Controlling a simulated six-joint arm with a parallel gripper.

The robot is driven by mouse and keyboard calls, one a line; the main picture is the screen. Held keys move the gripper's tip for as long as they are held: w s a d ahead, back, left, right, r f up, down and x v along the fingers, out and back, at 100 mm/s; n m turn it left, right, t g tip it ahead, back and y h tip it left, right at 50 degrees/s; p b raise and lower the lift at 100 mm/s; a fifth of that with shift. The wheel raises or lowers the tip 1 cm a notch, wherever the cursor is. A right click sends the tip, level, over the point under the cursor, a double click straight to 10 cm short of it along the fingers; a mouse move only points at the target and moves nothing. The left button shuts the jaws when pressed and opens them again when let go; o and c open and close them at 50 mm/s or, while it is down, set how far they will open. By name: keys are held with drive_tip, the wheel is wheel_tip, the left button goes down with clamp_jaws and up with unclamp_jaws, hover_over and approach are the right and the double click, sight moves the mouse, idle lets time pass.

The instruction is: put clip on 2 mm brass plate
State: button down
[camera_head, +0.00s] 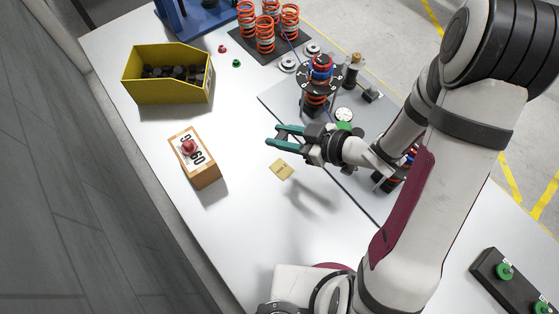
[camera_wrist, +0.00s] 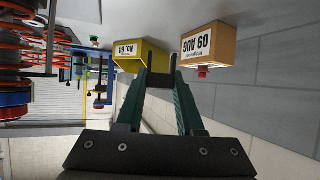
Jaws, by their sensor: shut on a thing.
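My gripper (camera_head: 272,137) is above the white table, its teal fingers pointing left. In the wrist view its fingertips (camera_wrist: 161,72) are closed on a small dark piece (camera_wrist: 160,80), which I take to be the clip; its shape is hard to make out. A small tan square (camera_head: 281,169), which looks like the brass plate, lies flat on the table just below the fingers in the head view. My gripper is apart from it. I cannot make out the plate in the wrist view.
A yellow bin (camera_head: 157,96) with dark pieces stands at upper left. A cardboard box (camera_head: 206,176) with a red knob (camera_head: 188,147) on top stands left of the plate. A grey fixture plate (camera_head: 283,98) with spring assemblies lies right. The table front of the box is clear.

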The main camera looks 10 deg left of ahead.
sight(282, 169)
drive_tip(key=f, duration=0.3)
drive_tip(key=s+f, duration=0.1)
drive_tip(key=f, duration=0.5)
drive_tip(key=shift+s+d+f, duration=0.15)
drive_tip(key=shift+s+f, duration=0.2)
drive_tip(key=shift+f, duration=0.05)
drive_tip(key=c, duration=0.5)
unclamp_jaws()
drive_tip(key=shift+f, duration=0.1)
drive_tip(key=shift+c, duration=0.2)
